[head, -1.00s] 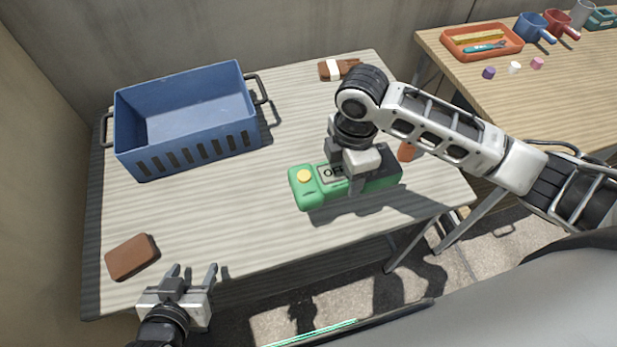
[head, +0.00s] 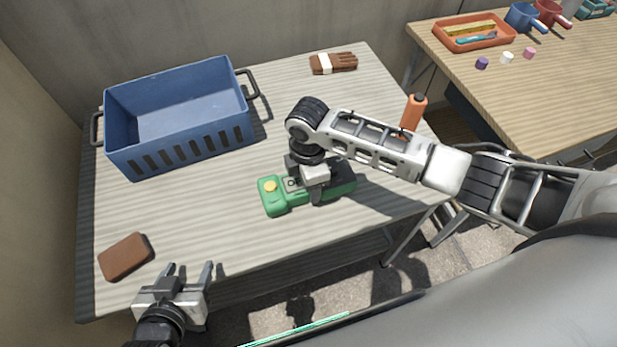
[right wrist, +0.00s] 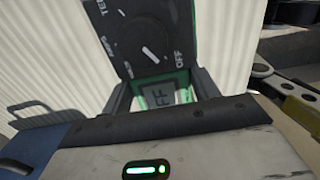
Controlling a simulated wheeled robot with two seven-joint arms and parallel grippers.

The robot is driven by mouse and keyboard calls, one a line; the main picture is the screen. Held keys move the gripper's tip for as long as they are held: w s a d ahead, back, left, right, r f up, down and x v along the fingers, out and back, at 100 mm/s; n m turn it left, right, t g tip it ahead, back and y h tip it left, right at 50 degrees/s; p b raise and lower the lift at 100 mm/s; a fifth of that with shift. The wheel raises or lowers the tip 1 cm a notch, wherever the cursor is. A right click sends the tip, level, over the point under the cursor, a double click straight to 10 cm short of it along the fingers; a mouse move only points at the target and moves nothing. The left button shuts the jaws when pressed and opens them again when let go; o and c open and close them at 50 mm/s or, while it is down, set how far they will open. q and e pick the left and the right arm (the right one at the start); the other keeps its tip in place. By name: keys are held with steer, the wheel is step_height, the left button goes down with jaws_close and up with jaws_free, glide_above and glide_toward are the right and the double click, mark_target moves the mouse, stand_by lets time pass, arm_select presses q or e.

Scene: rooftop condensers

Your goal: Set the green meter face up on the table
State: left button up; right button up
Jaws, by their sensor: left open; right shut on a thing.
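The green meter (head: 272,198) lies level, face up, at the middle of the grey table (head: 215,235). A yellow round spot marks its left end, and its right end is dark. I cannot tell whether its underside touches the table. My right gripper (head: 314,192) is shut on the meter from above and hides part of its face. In the right wrist view the meter's dark dial face (right wrist: 150,45) faces the camera, with a screen between the fingers. My left gripper (head: 190,272) is open and empty by the table's front edge, near the brown flat block.
A blue crate (head: 190,140) stands at the back left, with a brown flat block (head: 124,257) at the front left. Brown gloves (head: 340,63) lie at the back; an orange bottle (head: 413,115) stands behind my right arm.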

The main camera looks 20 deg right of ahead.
steer(key=shift+f, duration=0.1)
steer(key=o, duration=1.3)
step_height(320, 180, up, 12)
steer(key=shift+p, duration=0.4)
